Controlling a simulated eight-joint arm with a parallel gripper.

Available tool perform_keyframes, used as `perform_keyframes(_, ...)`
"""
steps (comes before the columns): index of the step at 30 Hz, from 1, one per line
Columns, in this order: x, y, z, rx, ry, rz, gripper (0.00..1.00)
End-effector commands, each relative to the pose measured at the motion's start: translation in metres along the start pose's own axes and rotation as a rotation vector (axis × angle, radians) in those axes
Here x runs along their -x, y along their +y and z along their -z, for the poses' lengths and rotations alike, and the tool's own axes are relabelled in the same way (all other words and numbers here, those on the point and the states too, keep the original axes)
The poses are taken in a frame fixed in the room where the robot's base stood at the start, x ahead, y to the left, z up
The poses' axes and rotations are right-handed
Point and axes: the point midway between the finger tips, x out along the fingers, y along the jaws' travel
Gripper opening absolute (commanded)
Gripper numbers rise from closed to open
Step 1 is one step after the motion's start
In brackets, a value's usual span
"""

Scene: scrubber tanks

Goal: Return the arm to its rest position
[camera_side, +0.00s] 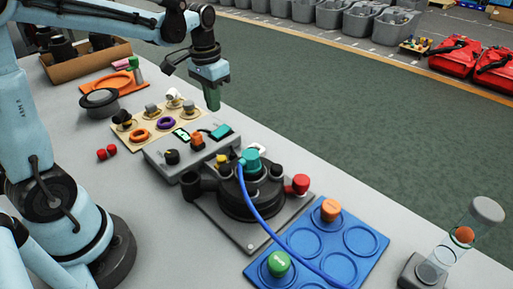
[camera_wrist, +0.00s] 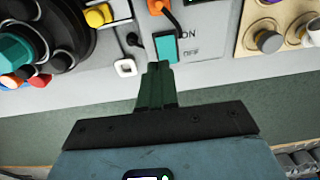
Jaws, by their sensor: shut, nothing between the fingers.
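My gripper (camera_side: 212,99) hangs with its dark green fingers pointing down, above the far edge of the grey control box (camera_side: 165,160). The fingers are closed together with nothing between them. In the wrist view my gripper (camera_wrist: 158,68) shows from behind, its tips near the teal rocker switch (camera_wrist: 165,47) marked ON and OFF. The teal switch also shows in the side view (camera_side: 221,131), below and slightly right of the fingertips. I see a gap between fingers and box in the side view.
A black round device (camera_side: 250,200) with a teal knob and blue hose stands right of the box. A blue tray (camera_side: 330,262) holds an orange and a green cap. A beige board (camera_side: 130,122) with knobs and rings lies left.

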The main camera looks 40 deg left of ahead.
Motion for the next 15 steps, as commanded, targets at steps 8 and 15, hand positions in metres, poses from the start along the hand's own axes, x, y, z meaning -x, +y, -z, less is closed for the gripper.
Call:
perform_keyframes(8,0.022,0.037,-0.033,-0.002,0.201,0.023,0.0)
perform_keyframes(15,0.026,0.063,-0.063,-0.001,0.383,0.017,0.0)
